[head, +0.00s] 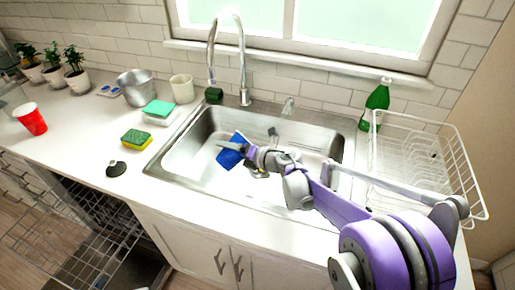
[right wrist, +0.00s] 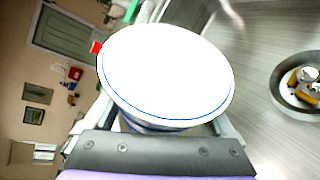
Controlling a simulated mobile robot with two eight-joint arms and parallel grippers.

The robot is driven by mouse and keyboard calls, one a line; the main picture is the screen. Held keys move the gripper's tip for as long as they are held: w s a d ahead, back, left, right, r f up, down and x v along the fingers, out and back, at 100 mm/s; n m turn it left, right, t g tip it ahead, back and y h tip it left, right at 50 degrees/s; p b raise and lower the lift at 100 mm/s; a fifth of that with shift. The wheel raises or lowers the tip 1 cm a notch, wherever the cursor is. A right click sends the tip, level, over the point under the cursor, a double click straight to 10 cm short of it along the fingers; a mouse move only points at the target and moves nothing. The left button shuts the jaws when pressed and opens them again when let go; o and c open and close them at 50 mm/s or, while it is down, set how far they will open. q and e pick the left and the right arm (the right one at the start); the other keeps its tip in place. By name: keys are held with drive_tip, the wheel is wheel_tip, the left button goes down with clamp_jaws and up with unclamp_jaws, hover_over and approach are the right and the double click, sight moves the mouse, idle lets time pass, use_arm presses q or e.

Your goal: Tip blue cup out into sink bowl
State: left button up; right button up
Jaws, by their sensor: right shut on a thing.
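The blue cup (head: 231,151) is tilted over the sink bowl (head: 190,158) in the head view. My right gripper (head: 244,150) is shut on the cup, and its arm reaches in from the right. In the right wrist view the cup (right wrist: 166,72) shows as a large white round face with a thin blue line near its edge, between my right gripper's fingers (right wrist: 163,124). I cannot tell whether anything is inside it. The sink's grey metal floor and round drain (right wrist: 304,84) show on the right of that view. My left gripper is not in view.
The tap (head: 243,60) arches behind the sink. A white wire rack (head: 420,165) and green bottle (head: 375,105) stand to the right. A yellow-green sponge (head: 136,139), black stopper (head: 116,168), red cup (head: 31,119) and metal pot (head: 135,87) are on the left counter.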

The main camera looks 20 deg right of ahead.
sight(221, 159)
drive_tip(key=a+f+n+h+b, duration=0.1)
drive_tip(key=n, duration=0.1)
drive_tip(key=s+f+n+t+h+b, duration=0.1)
drive_tip(key=n+h, duration=0.1)
drive_tip(key=a+f+n+h, duration=0.1)
drive_tip(key=n, duration=0.1)
drive_tip(key=shift+s+a+n+h+b, duration=0.15)
drive_tip(key=shift+a+n+h+b, duration=0.15)
drive_tip(key=shift+a+n+b, duration=0.1)
drive_tip(key=shift+a+r, duration=0.1)
drive_tip(key=shift+r, duration=0.1)
drive_tip(key=shift+n+t+h, duration=0.3)
drive_tip(key=shift+n, duration=0.1)
drive_tip(key=shift+s+a+r+n+b, duration=0.15)
drive_tip(key=shift+a+r+n+b, duration=0.15)
drive_tip(key=shift+b, duration=0.2)
